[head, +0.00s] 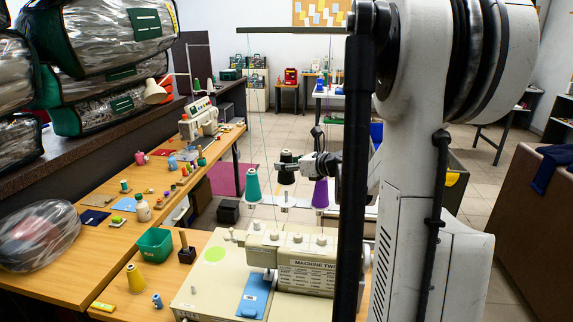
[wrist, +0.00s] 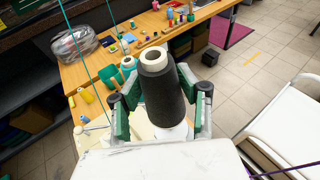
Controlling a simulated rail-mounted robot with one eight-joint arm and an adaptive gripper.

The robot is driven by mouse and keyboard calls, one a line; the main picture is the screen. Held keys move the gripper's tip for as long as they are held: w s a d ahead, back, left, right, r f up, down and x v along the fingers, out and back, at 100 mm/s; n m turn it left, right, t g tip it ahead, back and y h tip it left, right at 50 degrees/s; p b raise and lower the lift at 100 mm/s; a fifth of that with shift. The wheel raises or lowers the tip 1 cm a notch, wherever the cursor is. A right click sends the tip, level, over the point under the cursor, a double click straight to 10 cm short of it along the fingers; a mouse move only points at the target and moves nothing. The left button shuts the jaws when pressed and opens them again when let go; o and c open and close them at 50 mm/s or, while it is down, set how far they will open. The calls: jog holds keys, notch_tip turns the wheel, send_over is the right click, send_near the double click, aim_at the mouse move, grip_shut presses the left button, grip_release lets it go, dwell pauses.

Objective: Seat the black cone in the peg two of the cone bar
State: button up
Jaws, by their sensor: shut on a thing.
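The black cone (head: 286,170) is upright in my gripper (head: 290,167), between the teal cone and the purple cone. In the wrist view the black cone (wrist: 162,95) stands between the two green finger pads of my gripper (wrist: 158,103), its white top opening facing up. The teal cone (head: 253,186) and the purple cone (head: 320,194) stand on the cone bar to either side. Below the black cone is a whitish peg holder (head: 286,204) with no cone down on it. The cone bar is partly hidden, and I cannot read peg numbers.
The sewing machine (head: 300,262) stands in front of the cones. A green bin (head: 154,245) and a yellow cone (head: 135,278) sit on the table to its left. Thin threads hang from the overhead bar (head: 290,30) near the cones.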

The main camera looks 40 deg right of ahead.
aim_at(293, 179)
jog(key=shift+f+b, duration=1.5)
jog(key=shift+f, duration=0.45)
jog(key=shift+f+b, duration=1.8)
jog(key=shift+b, duration=0.1)
dwell(1.6)
jog(key=o, duration=2)
jog(key=shift+c, duration=0.2)
jog(key=shift+s+r, duration=0.1)
jog(key=shift+s+d+r+p, duration=0.1)
jog(key=shift+s+r+p, duration=0.25)
jog(key=shift+s+r, duration=0.3)
jog(key=shift+s+d+r+p, duration=0.1)
jog(key=shift+s+r+p, duration=0.3)
jog(key=shift+s, duration=0.5)
jog(key=shift+s+r+p, duration=0.25)
jog(key=shift+s+r, duration=0.35)
jog(key=shift+s, duration=0.15)
